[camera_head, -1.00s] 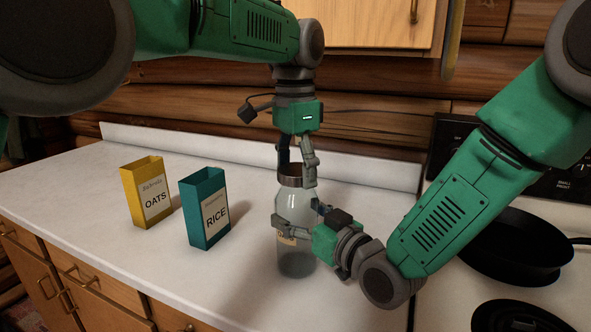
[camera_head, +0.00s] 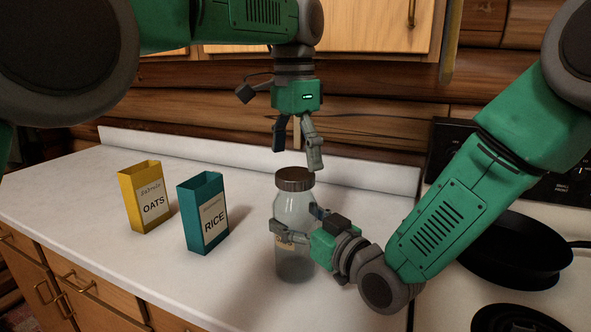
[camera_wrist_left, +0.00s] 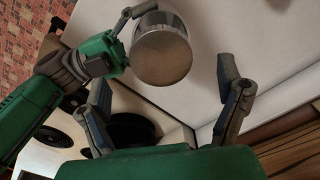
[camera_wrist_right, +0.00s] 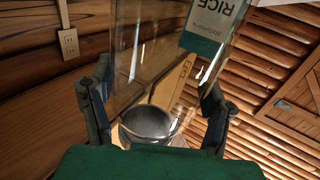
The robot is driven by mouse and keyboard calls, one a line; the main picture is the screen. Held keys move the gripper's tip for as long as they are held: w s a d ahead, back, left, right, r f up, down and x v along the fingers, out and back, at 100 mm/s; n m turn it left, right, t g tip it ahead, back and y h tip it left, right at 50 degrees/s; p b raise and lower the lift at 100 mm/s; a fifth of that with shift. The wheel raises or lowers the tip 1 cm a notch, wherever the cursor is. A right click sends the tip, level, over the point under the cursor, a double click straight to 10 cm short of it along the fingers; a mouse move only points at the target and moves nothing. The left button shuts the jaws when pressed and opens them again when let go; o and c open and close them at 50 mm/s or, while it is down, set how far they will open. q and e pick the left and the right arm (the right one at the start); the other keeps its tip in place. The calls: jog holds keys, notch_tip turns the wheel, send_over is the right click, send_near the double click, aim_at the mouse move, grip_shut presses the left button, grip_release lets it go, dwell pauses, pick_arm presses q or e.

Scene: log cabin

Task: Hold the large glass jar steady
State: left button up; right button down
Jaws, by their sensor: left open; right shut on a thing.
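The large glass jar (camera_head: 293,262) stands upright on the white counter with a brown lid (camera_head: 295,179) on its top. My right gripper (camera_head: 300,226) is shut on the jar's body from the right side. In the right wrist view the clear glass (camera_wrist_right: 150,60) shows between its two fingers. My left gripper (camera_head: 297,160) is open and empty, pointing down just above the lid and apart from it. In the left wrist view the round lid (camera_wrist_left: 162,55) lies beyond the open fingers.
A yellow oats box (camera_head: 145,197) and a teal rice box (camera_head: 204,214) stand open-topped on the counter (camera_head: 90,200), left of the jar. A stove with a black pan (camera_head: 512,250) is at the right. Upper cabinets (camera_head: 375,25) hang behind my left arm.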

aim_at(296, 173)
pick_arm(q)
jog(key=shift+r, duration=0.35)
jog(key=shift+c, duration=0.3)
jog(key=shift+d+r+m, duration=0.15)
jog(key=shift+m, duration=0.4)
jog(key=shift+d+r+m, duration=0.15)
jog(key=shift+m, duration=0.4)
jog(key=m, duration=0.1)
jog(key=r+m, duration=0.1)
jog(key=m, duration=0.1)
jog(key=shift+d+r+m, duration=0.1)
jog(key=shift+d+m, duration=0.1)
jog(key=shift+m, duration=0.1)
jog(key=m, duration=0.1)
jog(key=r+m, duration=0.1)
jog(key=m, duration=0.1)
jog(key=shift+w+a, duration=0.15)
jog(key=shift+a+r+m, duration=0.25)
jog(key=shift+r+m, duration=0.05)
jog(key=shift+m, duration=0.8)
jog(key=shift+w+a+f, duration=0.1)
jog(key=shift+f, duration=3.95)
